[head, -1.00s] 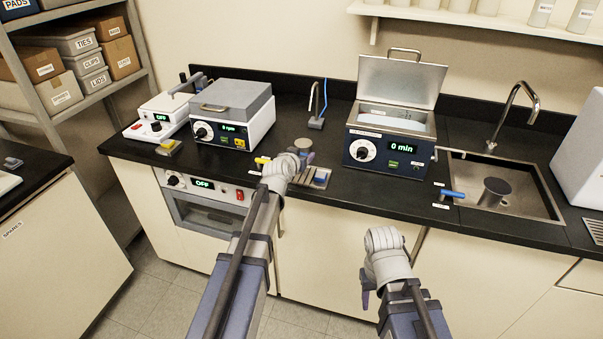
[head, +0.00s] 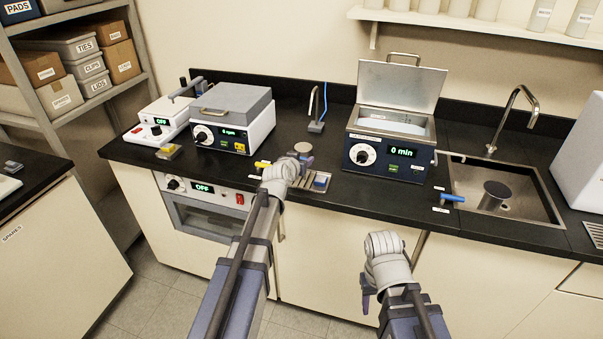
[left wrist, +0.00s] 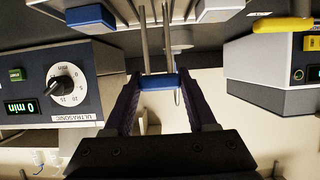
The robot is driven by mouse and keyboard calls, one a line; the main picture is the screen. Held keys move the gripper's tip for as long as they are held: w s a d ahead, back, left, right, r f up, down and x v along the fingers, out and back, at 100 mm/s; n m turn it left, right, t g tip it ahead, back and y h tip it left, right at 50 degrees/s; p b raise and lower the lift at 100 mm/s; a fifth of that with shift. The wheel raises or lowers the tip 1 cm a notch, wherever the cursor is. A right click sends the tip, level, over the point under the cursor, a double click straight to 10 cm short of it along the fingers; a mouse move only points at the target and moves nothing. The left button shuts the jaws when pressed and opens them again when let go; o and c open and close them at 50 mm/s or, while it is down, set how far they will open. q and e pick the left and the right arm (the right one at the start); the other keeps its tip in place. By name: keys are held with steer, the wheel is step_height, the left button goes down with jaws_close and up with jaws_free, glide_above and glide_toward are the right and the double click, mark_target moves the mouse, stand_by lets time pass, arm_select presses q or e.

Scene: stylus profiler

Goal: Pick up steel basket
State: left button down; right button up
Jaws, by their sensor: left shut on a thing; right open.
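My left gripper (left wrist: 158,100) is shut on the blue grip of a handle (left wrist: 162,82) with two thin steel rods, seen in the left wrist view. The handle appears to belong to the steel basket; its body is not clear there. In the head view my left gripper (head: 290,166) is over the counter's front edge, in front of a small stand (head: 318,183) with blue parts, and hides most of what it holds. My right gripper (head: 372,284) is open and empty, low in front of the cabinets. The ultrasonic bath (head: 388,158) stands right of the left gripper, lid raised, reading 0 min.
A hotplate-like unit (head: 240,140) with a grey lid and a white device (head: 160,118) stand at the left. A sink (head: 515,225) with a tap (head: 520,105) is at the right. Black counter (head: 345,190) is bare between stand and bath.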

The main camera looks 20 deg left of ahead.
arm_select(q)
steer(key=shift+r, duration=0.15)
step_height(320, 180, up, 10)
steer(key=p, duration=1)
steer(key=c, duration=0.7)
jaws_free()
jaws_close()
